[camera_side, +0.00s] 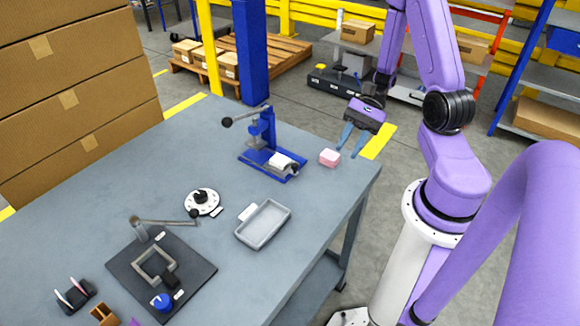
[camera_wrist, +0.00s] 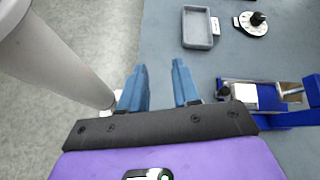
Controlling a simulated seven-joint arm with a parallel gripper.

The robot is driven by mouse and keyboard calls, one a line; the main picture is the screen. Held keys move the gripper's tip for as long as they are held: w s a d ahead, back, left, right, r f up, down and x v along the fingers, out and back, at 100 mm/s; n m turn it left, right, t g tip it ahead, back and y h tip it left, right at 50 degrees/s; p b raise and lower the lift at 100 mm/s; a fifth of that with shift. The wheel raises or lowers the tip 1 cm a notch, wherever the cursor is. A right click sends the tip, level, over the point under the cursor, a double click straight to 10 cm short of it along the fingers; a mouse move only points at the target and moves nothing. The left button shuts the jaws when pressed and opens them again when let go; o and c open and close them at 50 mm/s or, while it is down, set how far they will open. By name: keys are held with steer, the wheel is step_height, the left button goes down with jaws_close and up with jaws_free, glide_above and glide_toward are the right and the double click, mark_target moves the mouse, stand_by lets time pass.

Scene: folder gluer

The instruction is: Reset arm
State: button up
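My gripper (camera_side: 351,142) has blue fingers that stand apart with nothing between them. In the side view it hangs off the right edge of the grey table (camera_side: 75,200), close to a small pink block (camera_side: 330,157). In the wrist view the fingers of my gripper (camera_wrist: 160,88) are spread, over the border between table and floor. I cannot see the pink block in the wrist view.
A blue lever press (camera_side: 268,155) stands left of the pink block. A grey tray (camera_side: 263,223), a white dial (camera_side: 202,202) and a black plate with a frame (camera_side: 190,262) lie on the table. Stacked cardboard boxes (camera_side: 75,90) stand at the left.

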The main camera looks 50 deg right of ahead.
steer(key=s+a+r+n+h, duration=0.4)
steer(key=a+n, duration=0.3)
steer(key=n, duration=0.6)
steer(key=s+a+r+n+h, duration=0.5)
steer(key=a+r+n+h, duration=0.2)
steer(key=n, duration=0.7)
steer(key=shift+n, duration=0.3)
